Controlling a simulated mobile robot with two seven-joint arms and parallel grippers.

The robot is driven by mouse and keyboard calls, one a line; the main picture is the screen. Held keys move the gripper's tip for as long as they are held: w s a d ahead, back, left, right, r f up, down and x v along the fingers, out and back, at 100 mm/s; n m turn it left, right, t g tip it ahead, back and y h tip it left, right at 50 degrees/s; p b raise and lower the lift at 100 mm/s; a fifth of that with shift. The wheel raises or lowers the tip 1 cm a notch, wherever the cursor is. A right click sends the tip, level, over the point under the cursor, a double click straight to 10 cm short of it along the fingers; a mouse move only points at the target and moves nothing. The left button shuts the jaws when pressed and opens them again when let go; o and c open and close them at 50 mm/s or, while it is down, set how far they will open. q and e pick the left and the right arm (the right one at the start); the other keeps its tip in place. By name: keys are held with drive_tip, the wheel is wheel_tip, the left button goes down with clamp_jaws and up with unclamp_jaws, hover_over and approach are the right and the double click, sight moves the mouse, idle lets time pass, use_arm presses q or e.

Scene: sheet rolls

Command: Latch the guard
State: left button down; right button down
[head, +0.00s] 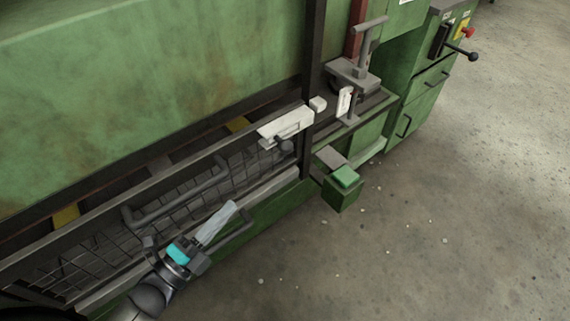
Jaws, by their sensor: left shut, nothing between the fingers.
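The guard is a dark wire-mesh panel (85,268) in a grey frame along the front of the green machine, at the lower left to centre. A pale latch plate (286,124) with a small dark handle sits at the guard's right upper end, by a dark upright post. A small pale block (318,103) is just right of the post. The guard appears closed against the post; whether the latch is engaged I cannot tell. My left gripper (226,212) is shut and empty, in front of the guard's lower edge, left of and below the latch. My right gripper is not in view.
A green pedal box (343,188) juts out over the floor. A grey T-handled clamp (355,75) and a green cabinet (425,95) stand farther right. The concrete floor (430,240) at the right is open.

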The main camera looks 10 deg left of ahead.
use_arm(q)
drive_tip(key=shift+d+r+m+h, duration=0.25)
drive_tip(key=shift+r+m+h, duration=0.15)
drive_tip(key=shift+r+m, duration=0.15)
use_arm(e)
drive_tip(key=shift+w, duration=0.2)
